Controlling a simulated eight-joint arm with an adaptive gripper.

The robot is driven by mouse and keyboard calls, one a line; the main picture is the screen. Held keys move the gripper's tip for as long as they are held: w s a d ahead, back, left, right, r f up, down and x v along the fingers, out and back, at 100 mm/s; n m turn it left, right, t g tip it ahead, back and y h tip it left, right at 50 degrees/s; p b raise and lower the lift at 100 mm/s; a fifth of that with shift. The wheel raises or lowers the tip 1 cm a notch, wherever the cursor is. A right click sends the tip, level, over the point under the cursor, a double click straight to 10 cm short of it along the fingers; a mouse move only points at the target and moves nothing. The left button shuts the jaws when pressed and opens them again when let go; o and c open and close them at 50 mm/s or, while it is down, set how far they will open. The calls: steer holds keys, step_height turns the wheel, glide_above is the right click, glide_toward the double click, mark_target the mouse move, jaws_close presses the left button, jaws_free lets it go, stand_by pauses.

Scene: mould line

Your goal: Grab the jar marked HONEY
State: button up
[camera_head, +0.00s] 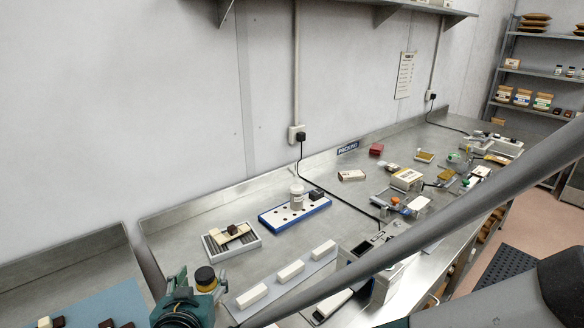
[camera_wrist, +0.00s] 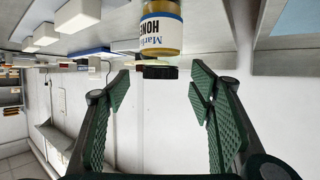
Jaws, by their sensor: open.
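The HONEY jar (camera_wrist: 161,28) shows at the top middle of the wrist view, which looks upside down. It has a white and blue label, amber contents and a dark lid. The jar's lower part is cut off by the frame edge. My gripper (camera_wrist: 158,84) is open, with its green fingers spread on either side of the lid's line and nothing between them. In the head view, a dark-lidded amber jar (camera_head: 205,277) is at the lower left, beside my green gripper (camera_head: 188,292), which partly hides it.
Several white blocks (camera_head: 290,271) lie in a row right of the jar on the steel bench. A grey tray (camera_head: 256,243) and a blue-edged board (camera_head: 268,222) with a small container stand behind. A blue mat (camera_head: 105,302) lies left. My arm crosses the right side.

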mark_target(204, 276)
steer(key=shift+b+x, duration=0.35)
steer(key=shift+x, duration=1.2)
steer(key=c, duration=1.2)
steer(key=shift+r, duration=0.15)
steer(key=shift+r+p, duration=1.65)
steer(key=shift+r, duration=3.2)
